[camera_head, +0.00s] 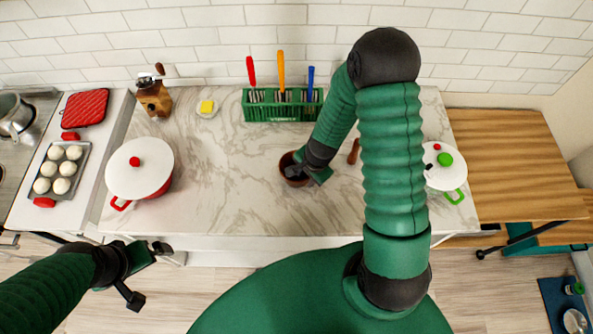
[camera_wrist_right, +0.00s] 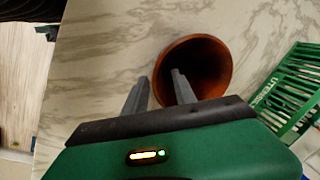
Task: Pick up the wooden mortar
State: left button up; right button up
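The wooden mortar (camera_head: 288,171) is a brown, round cup near the front middle of the marble counter, partly hidden by my right gripper (camera_head: 302,168). In the right wrist view the mortar (camera_wrist_right: 207,58) shows its dark open mouth. My right gripper (camera_wrist_right: 160,77) is open there, with the right finger over the mouth and the left finger outside the near wall. I cannot tell whether either finger touches it. My left gripper (camera_head: 147,273) is open and empty in front of the counter at the left.
A brown pestle (camera_head: 354,151) lies right of the mortar. A green cutlery basket (camera_head: 262,110) stands behind. White-lidded pots stand left (camera_head: 139,167) and right (camera_head: 443,168). Counter between left pot and mortar is clear.

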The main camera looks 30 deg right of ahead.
jog(key=shift+s+r, duration=0.1)
grip_shut()
dwell(1.2)
